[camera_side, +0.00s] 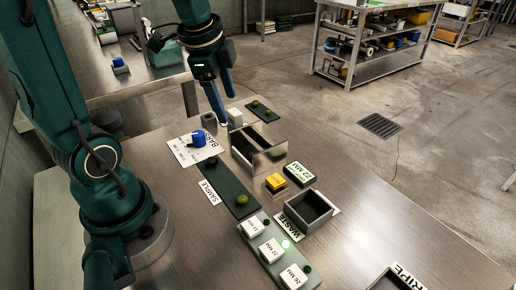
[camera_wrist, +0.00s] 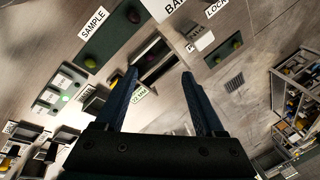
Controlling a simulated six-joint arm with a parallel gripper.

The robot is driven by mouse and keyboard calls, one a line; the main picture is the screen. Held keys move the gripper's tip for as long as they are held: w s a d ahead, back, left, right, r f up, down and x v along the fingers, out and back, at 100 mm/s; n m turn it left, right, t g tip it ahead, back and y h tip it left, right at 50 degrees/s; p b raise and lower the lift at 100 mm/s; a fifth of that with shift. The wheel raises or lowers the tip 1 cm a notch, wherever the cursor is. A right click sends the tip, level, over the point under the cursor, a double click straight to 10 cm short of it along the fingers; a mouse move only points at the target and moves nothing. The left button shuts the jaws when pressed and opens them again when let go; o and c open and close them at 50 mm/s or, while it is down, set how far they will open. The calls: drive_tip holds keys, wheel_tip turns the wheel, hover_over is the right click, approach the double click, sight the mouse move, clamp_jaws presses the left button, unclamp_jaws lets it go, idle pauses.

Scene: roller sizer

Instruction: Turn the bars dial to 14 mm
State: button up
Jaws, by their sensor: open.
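The bars dial is a blue knob (camera_side: 198,138) on a white plate (camera_side: 184,154) marked BARS, at the back left of the table. Its scale marks are too small to read, so I cannot tell its setting. In the wrist view only part of the white BARS plate (camera_wrist: 160,8) shows at the top edge, and the knob is out of frame. My gripper (camera_side: 228,110) is open and empty, above the table to the right of the dial and apart from it. In the wrist view its two dark blue fingers (camera_wrist: 160,73) stand wide apart.
A green SAMPLE panel (camera_side: 236,188) lies in front of the dial. A dark slotted box with a clear plate (camera_side: 272,158) stands to its right. A white block (camera_side: 235,117), a yellow block (camera_side: 276,182), a WASTE tray (camera_side: 308,210) and a panel of white size keys (camera_side: 270,249) are nearby.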

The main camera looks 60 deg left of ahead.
sight(198, 133)
drive_tip(key=s+a+f+g, duration=0.1)
drive_tip(key=a+f, duration=0.2)
drive_tip(key=a+f+n+g+h, duration=0.1)
drive_tip(key=a+f, duration=0.2)
drive_tip(key=a, duration=0.1)
drive_tip(key=s+a+f+n+g, duration=0.1)
drive_tip(key=a+f, duration=0.2)
drive_tip(key=shift+s+a, duration=0.35)
drive_tip(key=shift+a, duration=0.05)
drive_tip(key=shift+f, duration=2.5)
clamp_jaws()
